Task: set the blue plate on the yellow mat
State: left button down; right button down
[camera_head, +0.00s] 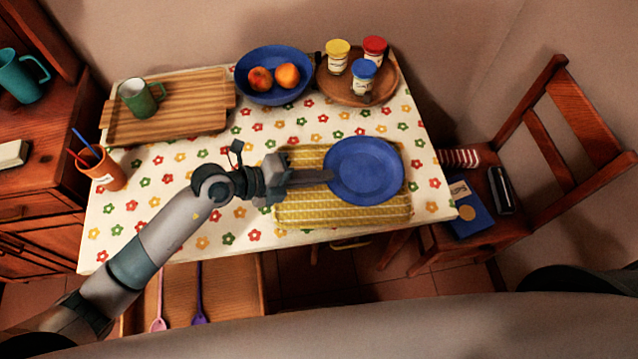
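The blue plate (365,171) is over the right part of the yellow mat (300,212), near the front edge of the table. I cannot tell whether it rests flat on the mat or is held just above it. My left gripper (326,177) reaches in from the left, with its fingertips at the plate's left rim. The fingers overlap in this view, so I cannot tell whether they are shut on the rim. My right gripper is not in view.
Behind are a wooden tray (190,120) with a green mug (139,98), a blue bowl (272,98) with fruit, and a round wooden tray (382,93) with three jars. An orange cup (102,170) stands at left. A chair (560,170) is at right.

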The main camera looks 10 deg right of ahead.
aim_at(319, 192)
pick_arm(q)
jog(key=shift+f, duration=0.15)
jog(key=shift+f, duration=0.35)
notch_tip(319, 192, down, 2)
jog(key=shift+f, duration=0.5)
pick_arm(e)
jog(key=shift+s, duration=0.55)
pick_arm(q)
jog(key=shift+f, duration=0.1)
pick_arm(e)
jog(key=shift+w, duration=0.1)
pick_arm(q)
jog(key=c, duration=2.3)
grip_release()
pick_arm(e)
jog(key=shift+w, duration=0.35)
